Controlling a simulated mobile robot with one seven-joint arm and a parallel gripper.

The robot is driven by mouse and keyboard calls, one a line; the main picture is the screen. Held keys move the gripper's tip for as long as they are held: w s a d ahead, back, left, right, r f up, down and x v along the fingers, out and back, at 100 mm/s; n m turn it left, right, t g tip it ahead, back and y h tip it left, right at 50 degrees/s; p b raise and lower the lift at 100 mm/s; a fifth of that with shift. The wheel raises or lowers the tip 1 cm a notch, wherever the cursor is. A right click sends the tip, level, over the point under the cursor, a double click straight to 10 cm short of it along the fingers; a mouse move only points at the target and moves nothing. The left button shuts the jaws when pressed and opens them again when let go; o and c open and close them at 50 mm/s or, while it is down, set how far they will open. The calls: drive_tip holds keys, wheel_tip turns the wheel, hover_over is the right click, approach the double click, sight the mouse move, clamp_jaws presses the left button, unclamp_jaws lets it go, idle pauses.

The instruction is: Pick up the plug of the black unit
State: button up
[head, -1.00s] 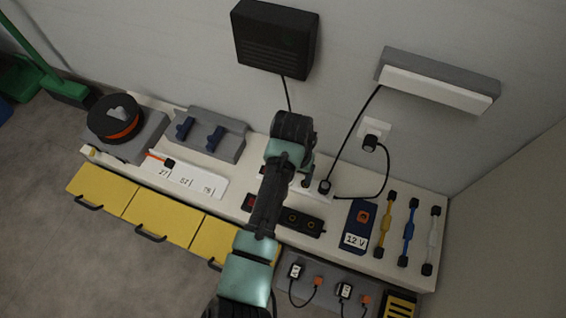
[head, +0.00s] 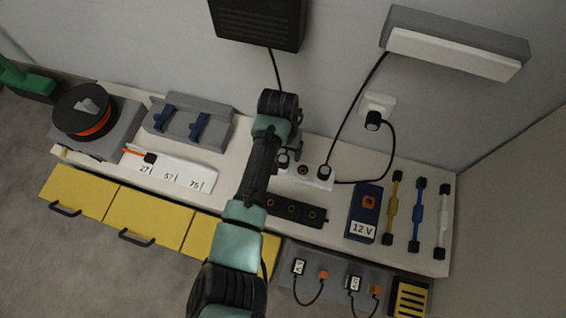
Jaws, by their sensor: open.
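The black unit (head: 258,20) hangs on the wall at the top. Its cable (head: 275,70) runs down behind my arm. A dark plug (head: 283,161) shows beside my wrist at the left of a white power strip (head: 316,181); the join between cable and plug is hidden. Another black plug (head: 325,173), on the cable from the white-and-grey wall unit (head: 455,52), stands at the strip's right. An empty-looking socket lies between them. My gripper (head: 294,150) is open, over the strip close to the left plug. Its fingertips are mostly hidden by my arm.
A wall outlet (head: 378,103) holds the strip's own plug. On the bench are a black socket bar (head: 296,210), a blue 12 V box (head: 365,212), several coloured cables at right, a numbered white strip (head: 168,172), a grey rack (head: 188,125) and a spool (head: 84,110).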

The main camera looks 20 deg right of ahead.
sight(283, 162)
drive_tip(key=shift+w+f+b, duration=0.1)
drive_tip(key=shift+f+b, duration=2.5)
drive_tip(key=shift+b, duration=0.25)
clamp_jaws()
